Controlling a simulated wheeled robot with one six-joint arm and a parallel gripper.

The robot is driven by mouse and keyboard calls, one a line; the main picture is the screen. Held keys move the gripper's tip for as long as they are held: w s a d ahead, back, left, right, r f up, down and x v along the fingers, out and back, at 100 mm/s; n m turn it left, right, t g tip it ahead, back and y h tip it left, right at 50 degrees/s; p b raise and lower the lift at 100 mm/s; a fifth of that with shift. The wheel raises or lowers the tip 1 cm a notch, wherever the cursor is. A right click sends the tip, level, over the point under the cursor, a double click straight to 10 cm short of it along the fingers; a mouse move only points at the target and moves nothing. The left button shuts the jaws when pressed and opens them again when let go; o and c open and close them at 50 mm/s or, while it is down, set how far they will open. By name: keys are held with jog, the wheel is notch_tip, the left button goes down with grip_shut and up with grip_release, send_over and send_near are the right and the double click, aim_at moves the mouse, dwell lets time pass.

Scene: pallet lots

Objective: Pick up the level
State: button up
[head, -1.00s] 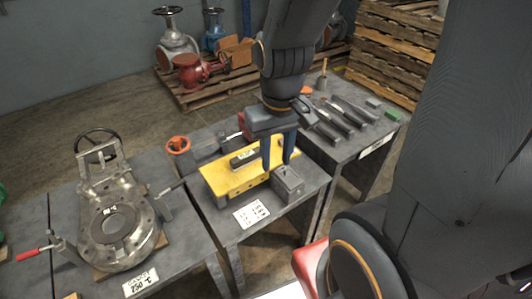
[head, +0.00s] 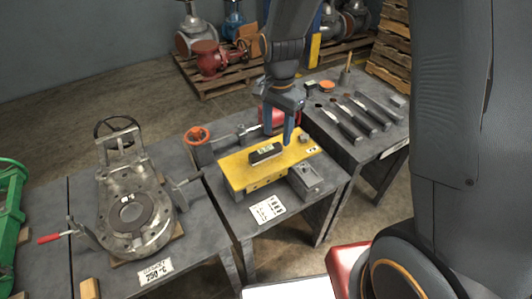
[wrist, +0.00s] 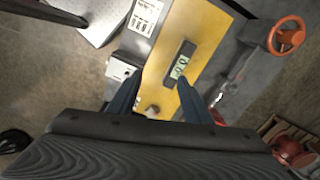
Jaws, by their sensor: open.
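The level, a small dark block with a pale display (head: 265,153), lies on a yellow plate (head: 237,171) on the middle table.
A grey box (head: 306,179) stands against the plate's front right. An orange handwheel (head: 196,135) is behind left, and a red object (head: 279,120) is behind the plate. A large valve (head: 132,210) fills the left table; hand tools (head: 352,117) lie on the right table.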

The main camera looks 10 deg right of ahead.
aim_at(266, 149)
jog(key=w+a+f+m, duration=0.3)
jog(key=shift+w+a+f, duration=0.1)
jog(key=shift+w+a, duration=0.15)
jog(key=shift+a, duration=0.05)
notch_tip(266, 149, down, 2)
jog(key=shift+f+p, duration=0.15)
jog(key=shift+p, duration=0.15)
jog(key=f, duration=0.1)
jog(key=f+p, duration=0.1)
jog(key=f, duration=0.2)
jog(key=shift+s+d+f, duration=0.1)
jog(key=shift+d+f, duration=0.1)
jog(key=shift+d, duration=0.15)
jog(key=shift+f+p, duration=0.35)
jog(key=shift+f, duration=0.2)
grip_shut()
